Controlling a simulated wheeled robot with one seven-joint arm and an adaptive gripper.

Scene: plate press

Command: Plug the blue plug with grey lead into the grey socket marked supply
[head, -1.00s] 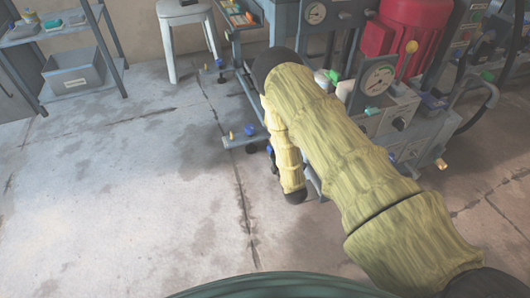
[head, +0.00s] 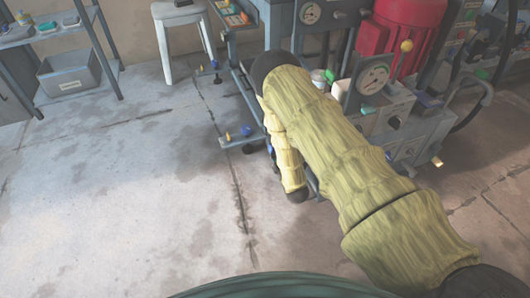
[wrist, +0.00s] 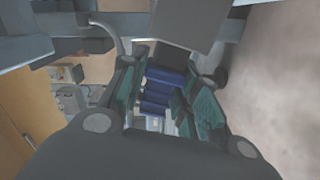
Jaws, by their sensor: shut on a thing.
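My gripper (wrist: 165,105) shows in the wrist view, its green-padded fingers closed around a dark blue ribbed body, the blue plug (wrist: 158,92). In the head view my sleeved arm reaches toward the press and hides the gripper and the plug. The grey lead cannot be made out for certain. A grey block lies just beyond the plug in the wrist view; I cannot tell whether it is the supply socket or whether the plug touches it.
The press frame holds a dial gauge (head: 373,79) and a red motor (head: 405,38) right of my arm. A white stool (head: 180,14) and a shelf with a grey bin (head: 75,72) stand at the back left. The concrete floor (head: 130,180) at left is clear.

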